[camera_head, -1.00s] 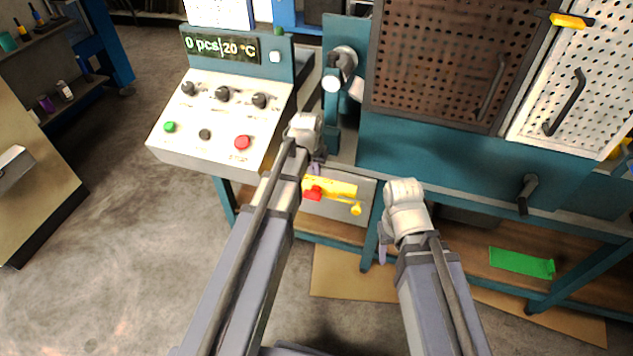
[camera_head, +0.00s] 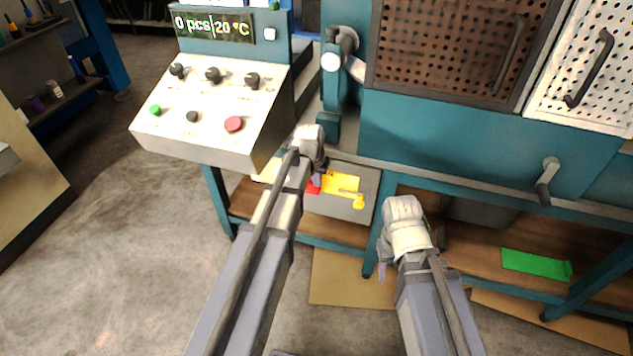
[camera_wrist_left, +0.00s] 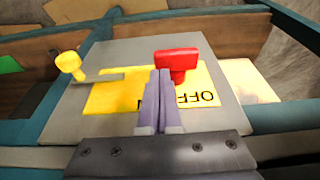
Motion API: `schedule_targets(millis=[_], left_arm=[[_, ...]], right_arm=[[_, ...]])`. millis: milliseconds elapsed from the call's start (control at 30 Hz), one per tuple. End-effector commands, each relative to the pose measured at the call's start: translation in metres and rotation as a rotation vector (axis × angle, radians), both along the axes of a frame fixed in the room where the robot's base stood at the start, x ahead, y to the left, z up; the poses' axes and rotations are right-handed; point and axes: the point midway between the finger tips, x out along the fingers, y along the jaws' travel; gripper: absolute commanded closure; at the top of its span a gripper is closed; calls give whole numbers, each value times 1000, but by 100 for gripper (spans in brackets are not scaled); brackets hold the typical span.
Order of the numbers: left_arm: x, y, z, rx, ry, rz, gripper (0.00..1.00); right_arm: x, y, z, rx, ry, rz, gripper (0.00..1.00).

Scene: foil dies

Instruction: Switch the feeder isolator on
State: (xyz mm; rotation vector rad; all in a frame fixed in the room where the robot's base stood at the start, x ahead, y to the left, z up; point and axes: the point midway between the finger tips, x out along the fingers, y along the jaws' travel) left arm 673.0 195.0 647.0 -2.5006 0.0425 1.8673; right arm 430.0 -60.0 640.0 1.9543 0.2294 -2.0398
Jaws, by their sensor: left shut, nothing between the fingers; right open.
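The feeder isolator is a grey box (camera_head: 337,208) under the bench with a yellow plate (camera_head: 343,182), a red handle (camera_head: 313,187) and a yellow knob (camera_head: 359,202) on a thin rod. In the left wrist view the red handle (camera_wrist_left: 178,62) stands beside the letters OFF (camera_wrist_left: 196,98); the fingers partly cover the plate's other lettering. My left gripper (camera_head: 318,179) is shut and empty, its tips right at the handle, on the yellow knob's side (camera_wrist_left: 72,64). I cannot tell whether they touch. My right gripper (camera_head: 384,270) is open, low and to the right, away from the isolator.
A control panel (camera_head: 205,110) with knobs and buttons stands at the left. The teal bench and press frame (camera_head: 440,135) rise above and behind the isolator. A bench leg (camera_head: 377,240) stands between the box and my right arm. A green piece (camera_head: 536,263) lies on the lower shelf.

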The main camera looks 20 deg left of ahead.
Motion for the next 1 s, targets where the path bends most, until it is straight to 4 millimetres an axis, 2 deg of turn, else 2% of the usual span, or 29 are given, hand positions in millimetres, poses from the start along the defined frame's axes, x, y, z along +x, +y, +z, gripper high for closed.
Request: schedule_targets(millis=[33, 167, 567, 1000], left_arm=[[0, 0, -11, 0, 0, 0, 100], [0, 0, -16, 0, 0, 0, 100], [0, 0, -16, 2, 0, 0, 100], [0, -3, -18, 78, -1, -1, 100]], right_arm=[[0, 0, -11, 0, 0, 0, 50], [0, 0, -16, 0, 0, 0, 50], [0, 0, -16, 0, 0, 0, 50], [0, 0, -19, 0, 0, 0, 50]])
